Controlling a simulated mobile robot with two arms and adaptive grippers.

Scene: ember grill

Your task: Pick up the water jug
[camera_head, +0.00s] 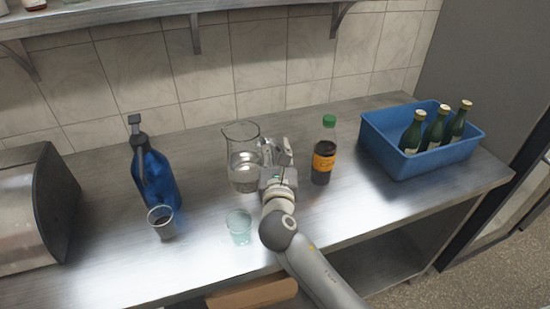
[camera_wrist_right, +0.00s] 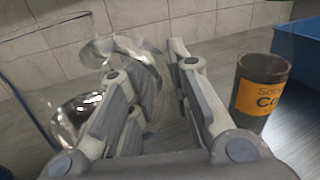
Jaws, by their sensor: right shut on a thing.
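The water jug (camera_head: 243,172) is clear glass, partly filled with water, and upright at the middle of the metal counter. My right gripper (camera_head: 277,152) is at the jug's right side, its fingers shut on the jug's handle. In the right wrist view the jug (camera_wrist_right: 75,115) fills the left side, and the clear handle shows by the fingers (camera_wrist_right: 150,85). I cannot tell whether the jug's base touches the counter. My left gripper is not in view.
A cola bottle (camera_head: 324,155) stands close to the right of my gripper. A clear glass (camera_head: 239,227) stands in front of the jug. A blue crate (camera_head: 398,162) with green bottles is right. A shelf (camera_head: 150,12) hangs above.

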